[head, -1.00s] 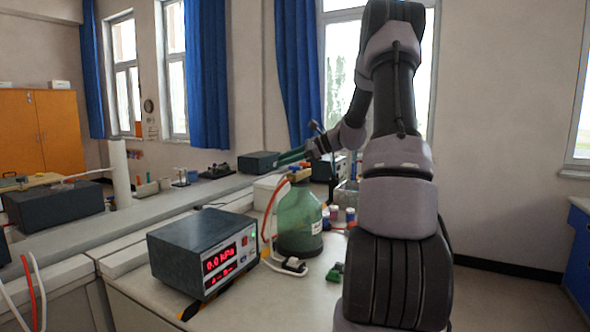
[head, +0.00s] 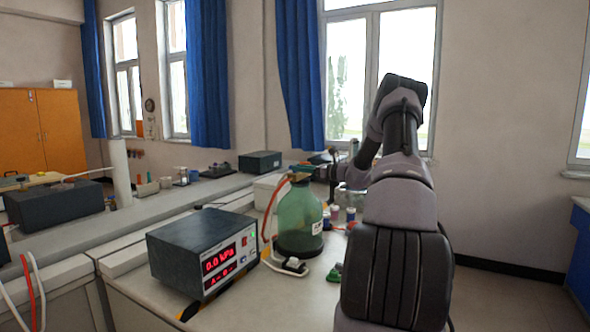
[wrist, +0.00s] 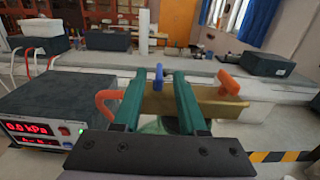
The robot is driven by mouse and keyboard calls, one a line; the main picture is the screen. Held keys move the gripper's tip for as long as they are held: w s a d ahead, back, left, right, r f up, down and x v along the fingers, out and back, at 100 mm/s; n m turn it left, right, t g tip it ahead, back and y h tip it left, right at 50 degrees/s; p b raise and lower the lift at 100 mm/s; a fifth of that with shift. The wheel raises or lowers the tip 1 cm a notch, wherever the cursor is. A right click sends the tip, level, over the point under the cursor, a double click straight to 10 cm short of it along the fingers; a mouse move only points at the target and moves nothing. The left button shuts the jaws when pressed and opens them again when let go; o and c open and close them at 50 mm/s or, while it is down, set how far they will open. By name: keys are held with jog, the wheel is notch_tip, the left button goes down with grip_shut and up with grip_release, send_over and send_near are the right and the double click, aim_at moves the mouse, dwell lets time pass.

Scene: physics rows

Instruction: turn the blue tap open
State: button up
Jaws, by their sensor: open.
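The blue tap (wrist: 157,73) stands upright on a tan bar (wrist: 205,106) in the wrist view. An orange tap (wrist: 228,81) sits farther right on the same bar. My gripper (wrist: 160,78) is open, with its two green fingers either side of the blue tap in the picture. I see a gap on both sides and no contact; the depth between fingers and tap is hard to tell. The green bottle (head: 299,222) stands under the bar in the head view. The blue tap is not clear in the head view.
A pressure meter (head: 203,252) reading 0.0 kPa stands left of the bottle. An orange hose (wrist: 106,102) curves at the bar's left end. A dark box (wrist: 268,65) stands on the shelf behind. Small jars (head: 350,214) stand right of the bottle.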

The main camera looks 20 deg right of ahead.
jog(key=shift+x, duration=1.4)
grip_shut()
jog(key=shift+n+g+y, duration=0.4)
jog(key=shift+y, duration=0.1)
jog(key=n+g+y, duration=0.3)
jog(key=shift+g, duration=0.3)
jog(key=shift+n+g+y, duration=1.2)
jog(key=shift+n+g, duration=0.5)
jog(key=shift+g, duration=0.7)
jog(key=shift+n+g, duration=0.9)
jog(key=shift+g, duration=0.5)
grip_release()
